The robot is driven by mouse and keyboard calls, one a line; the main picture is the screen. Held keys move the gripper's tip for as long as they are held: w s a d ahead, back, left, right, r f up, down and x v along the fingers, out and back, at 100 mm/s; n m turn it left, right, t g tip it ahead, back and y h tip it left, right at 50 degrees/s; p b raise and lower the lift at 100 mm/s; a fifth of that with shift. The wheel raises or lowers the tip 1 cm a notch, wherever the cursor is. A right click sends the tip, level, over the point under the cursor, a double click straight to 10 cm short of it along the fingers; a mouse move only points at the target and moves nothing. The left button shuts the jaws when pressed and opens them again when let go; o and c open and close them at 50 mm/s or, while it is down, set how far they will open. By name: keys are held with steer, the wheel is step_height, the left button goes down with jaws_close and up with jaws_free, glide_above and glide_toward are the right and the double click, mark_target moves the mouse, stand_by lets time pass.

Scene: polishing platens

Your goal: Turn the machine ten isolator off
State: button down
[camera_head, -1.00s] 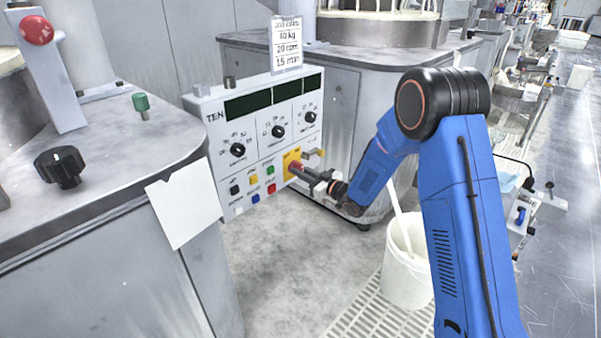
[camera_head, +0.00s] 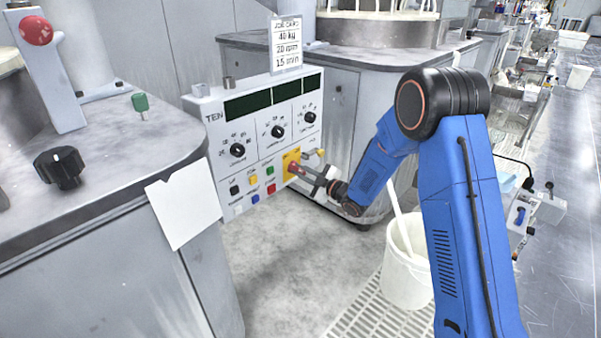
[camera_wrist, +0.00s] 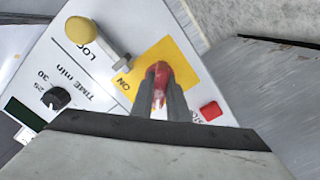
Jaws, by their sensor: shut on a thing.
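The machine ten control panel (camera_head: 215,150) is a pale box marked TEN with dark displays, dials and coloured buttons. Its isolator is a red handle (camera_wrist: 158,80) on a yellow plate (camera_wrist: 183,62) at the panel's lower right; the yellow plate also shows in the head view (camera_head: 289,158). The word ON shows on the plate beside the handle in the wrist view. My gripper (camera_wrist: 160,98) is shut on the red handle, with a finger on each side. It reaches the panel from the right in the head view (camera_head: 302,170). The fingers hide part of the handle.
A yellow-knobbed lever (camera_wrist: 82,32) marked LOC stands close to the isolator. A red button (camera_wrist: 210,111) is on its other side. A white bucket (camera_head: 405,280) stands on the floor grating below my arm. A bench with a black knob (camera_head: 60,167) is at left.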

steer(key=shift+f, duration=0.1)
stand_by(0.4)
steer(key=c, duration=1.7)
jaws_free()
steer(key=v, duration=1.7)
steer(key=shift+s+d, duration=0.2)
